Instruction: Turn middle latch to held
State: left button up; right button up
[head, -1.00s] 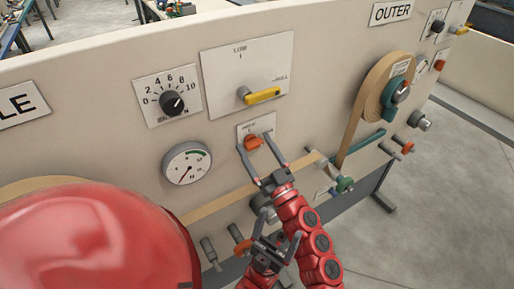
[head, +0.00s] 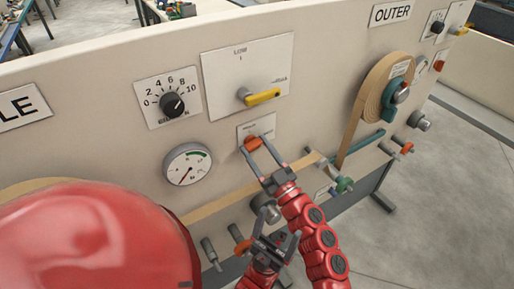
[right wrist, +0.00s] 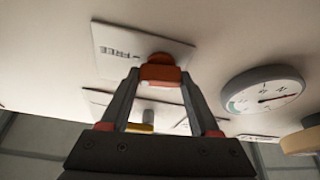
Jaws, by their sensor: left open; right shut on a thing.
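The orange latch (head: 253,141) sits on a small white plate (head: 246,131) in the middle of the winder panel. In the right wrist view the latch (right wrist: 160,73) is between my fingertips and the plate (right wrist: 118,52) reads FREE; its other lettering is hidden or unreadable. My right gripper (head: 256,146) is shut on the latch, with one finger on each side. It also shows in the right wrist view (right wrist: 160,84). My left gripper (head: 279,230) is open and empty, below the right one and apart from the latch.
Above the latch is a yellow lever (head: 263,96) on a larger plate. A round gauge (head: 187,165) and a black dial (head: 172,104) are to the left. A tan tape roll (head: 375,88) is to the right, its strip running behind my right arm. Several pegs stick out below.

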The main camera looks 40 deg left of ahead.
jog(key=n+g, duration=0.1)
jog(key=n, duration=0.1)
jog(key=n+g, duration=0.1)
jog(key=n, duration=0.2)
jog(key=shift+r+g+p, duration=0.2)
jog(key=shift+g+p, duration=0.2)
jog(key=n+g, duration=0.1)
jog(key=n, duration=0.1)
jog(key=n+g, duration=0.1)
jog(key=n, duration=0.2)
jog(key=shift+h, duration=0.3)
jog(key=n+g, duration=0.1)
jog(key=n, duration=0.1)
jog(key=n+h, duration=0.1)
jog(key=n, duration=0.2)
jog(key=shift+w+g, duration=0.1)
jog(key=shift+g, duration=0.3)
jog(key=shift+n+h, duration=0.9)
jog(key=shift+n, duration=1.1)
jog(key=shift+f, duration=0.1)
jog(key=o, duration=1.4)
jog(key=shift+c, duration=0.2)
